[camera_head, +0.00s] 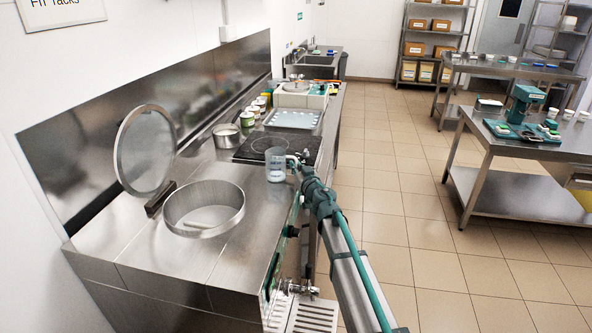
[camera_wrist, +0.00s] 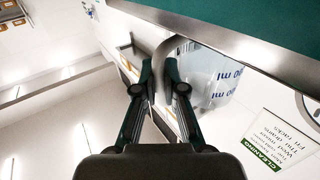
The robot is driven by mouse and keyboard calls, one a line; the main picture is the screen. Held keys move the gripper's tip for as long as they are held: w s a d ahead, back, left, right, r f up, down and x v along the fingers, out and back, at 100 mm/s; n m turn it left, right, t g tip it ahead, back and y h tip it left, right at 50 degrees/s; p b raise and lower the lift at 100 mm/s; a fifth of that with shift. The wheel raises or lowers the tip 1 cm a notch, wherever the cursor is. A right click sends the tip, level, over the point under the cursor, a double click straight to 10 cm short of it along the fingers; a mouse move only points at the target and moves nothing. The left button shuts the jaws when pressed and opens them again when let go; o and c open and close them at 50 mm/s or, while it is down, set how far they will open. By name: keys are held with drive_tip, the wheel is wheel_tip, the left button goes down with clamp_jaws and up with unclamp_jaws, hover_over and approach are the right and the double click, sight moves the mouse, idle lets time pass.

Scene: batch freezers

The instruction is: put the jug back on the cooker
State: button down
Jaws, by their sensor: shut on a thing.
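A clear measuring jug (camera_head: 276,165) with pale contents at its bottom shows at the near edge of the black cooktop (camera_head: 262,146). In the wrist view the fingers (camera_wrist: 160,72) close in on the handle. I cannot tell whether the jug's base touches the surface.
A round open vat (camera_head: 204,207) with a raised lid (camera_head: 145,151) stands at the left. A steel pot (camera_head: 227,136), small tubs (camera_head: 247,119) and a tray (camera_head: 293,118) lie around the cooktop. Steel tables (camera_head: 520,138) stand right; the tiled floor between is clear.

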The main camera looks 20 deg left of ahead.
drive_tip(key=c, duration=1.7)
unclamp_jaws()
drive_tip(key=shift+f, duration=0.1)
drive_tip(key=o, duration=0.4)
drive_tip(key=shift+o, duration=0.2)
